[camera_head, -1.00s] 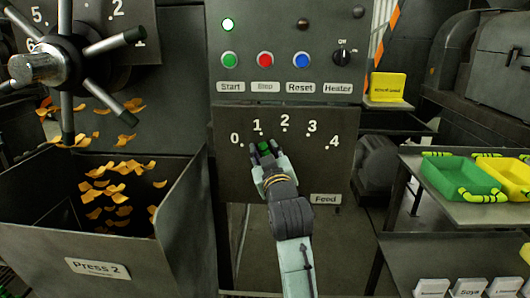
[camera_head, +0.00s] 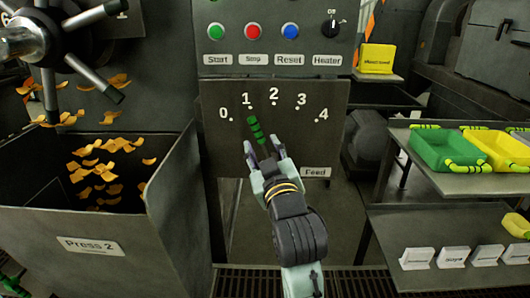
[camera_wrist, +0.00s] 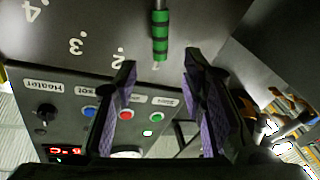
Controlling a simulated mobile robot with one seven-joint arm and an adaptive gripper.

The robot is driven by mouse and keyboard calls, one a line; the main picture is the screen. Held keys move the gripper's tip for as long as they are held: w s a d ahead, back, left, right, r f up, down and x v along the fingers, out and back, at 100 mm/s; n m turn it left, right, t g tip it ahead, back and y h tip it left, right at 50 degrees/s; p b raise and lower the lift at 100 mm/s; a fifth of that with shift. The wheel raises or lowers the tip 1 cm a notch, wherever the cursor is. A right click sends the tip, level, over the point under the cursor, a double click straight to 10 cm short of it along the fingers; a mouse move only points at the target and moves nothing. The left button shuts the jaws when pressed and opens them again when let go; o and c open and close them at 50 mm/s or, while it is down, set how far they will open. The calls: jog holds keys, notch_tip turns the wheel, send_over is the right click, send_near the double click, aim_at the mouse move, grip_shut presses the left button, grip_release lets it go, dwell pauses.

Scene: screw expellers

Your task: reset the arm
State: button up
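My gripper (camera_head: 264,154) is in front of the feed panel (camera_head: 318,100), a little below and to the right of the green feed lever (camera_head: 257,129). The lever points toward the 1 mark. In the wrist view my gripper (camera_wrist: 160,75) has its two purple-padded fingers spread apart with nothing between the tips. The green-banded lever (camera_wrist: 160,36) shows beyond the fingertips there, apart from them.
The control panel with Start (camera_head: 215,31), Stop (camera_head: 252,31), Reset (camera_head: 289,31) and the Heater knob (camera_head: 331,25) is above. A spoked wheel (camera_head: 40,40) and the Press 2 bin (camera_head: 90,245) are at left. Green (camera_head: 440,150) and yellow (camera_head: 500,150) trays stand on a shelf at right.

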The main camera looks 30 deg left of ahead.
jog(key=shift+s+d, duration=0.45)
